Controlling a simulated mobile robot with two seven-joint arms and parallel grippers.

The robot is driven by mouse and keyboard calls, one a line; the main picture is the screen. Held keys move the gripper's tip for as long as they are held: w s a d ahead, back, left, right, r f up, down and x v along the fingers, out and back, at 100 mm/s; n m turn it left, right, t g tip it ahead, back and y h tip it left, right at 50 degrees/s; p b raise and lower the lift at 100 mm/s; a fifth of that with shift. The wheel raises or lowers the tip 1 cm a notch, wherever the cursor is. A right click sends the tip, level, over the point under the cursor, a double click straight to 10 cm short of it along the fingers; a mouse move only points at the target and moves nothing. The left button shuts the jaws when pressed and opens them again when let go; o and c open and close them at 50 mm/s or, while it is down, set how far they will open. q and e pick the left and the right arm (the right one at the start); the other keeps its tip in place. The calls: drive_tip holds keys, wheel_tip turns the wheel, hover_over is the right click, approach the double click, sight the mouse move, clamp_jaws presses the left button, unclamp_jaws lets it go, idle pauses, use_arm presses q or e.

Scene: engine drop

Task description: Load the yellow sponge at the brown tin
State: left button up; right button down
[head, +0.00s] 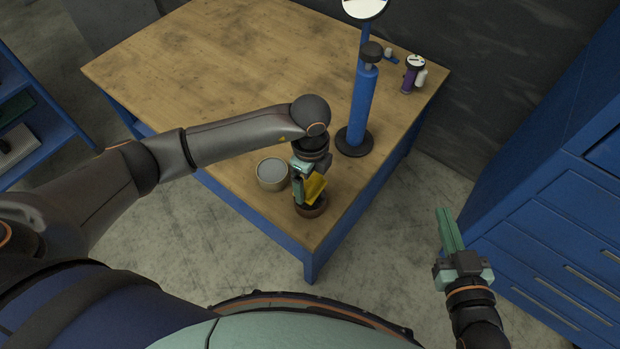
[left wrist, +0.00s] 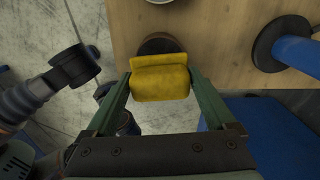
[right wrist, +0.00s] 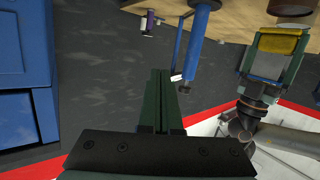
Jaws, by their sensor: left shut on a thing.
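The yellow sponge (head: 316,188) is held between the fingers of my left gripper (head: 308,187). It fills the gap between both fingertips in the left wrist view (left wrist: 160,84). The brown tin (head: 311,209) stands near the table's front corner, just below the sponge in the head view, partly hidden by it. The tin's dark round top (left wrist: 160,44) shows just beyond the sponge in the left wrist view. I cannot tell whether sponge and tin touch. My right gripper (head: 449,229) is empty, its fingers together, off the table to the right.
A pale round tin with a grey top (head: 271,173) stands left of the brown tin. A blue cylinder on a dark base (head: 365,105) stands behind, with a purple bottle (head: 411,76) farther back. Blue drawers (head: 560,240) are at right. The table's left half is clear.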

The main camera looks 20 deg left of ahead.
use_arm(q)
drive_tip(key=shift+f+b, duration=0.6)
drive_tip(key=shift+f, duration=0.1)
drive_tip(key=shift+f+b, duration=0.65)
drive_tip(key=shift+f, duration=0.05)
use_arm(e)
wheel_tip(320, 180, up, 16)
drive_tip(key=n+t+y, duration=0.3)
drive_tip(key=t, duration=0.3)
drive_tip(key=shift+s+a+f+y, duration=0.15)
drive_tip(key=shift+a+f+y, duration=0.05)
drive_tip(key=shift+a+y, duration=0.25)
drive_tip(key=shift+w+f+g+h, duration=0.15)
drive_tip(key=shift+w+f+h, duration=0.05)
drive_tip(key=shift+f, duration=0.3)
drive_tip(key=shift+w+f+g+h, duration=0.15)
drive_tip(key=shift+f, duration=0.35)
use_arm(q)
drive_tip(key=shift+f, duration=0.55)
use_arm(e)
drive_tip(key=shift+f, duration=0.2)
use_arm(q)
drive_tip(key=shift+f, duration=0.1)
use_arm(e)
drive_tip(key=shift+s+r, duration=0.1)
drive_tip(key=shift+r, duration=0.1)
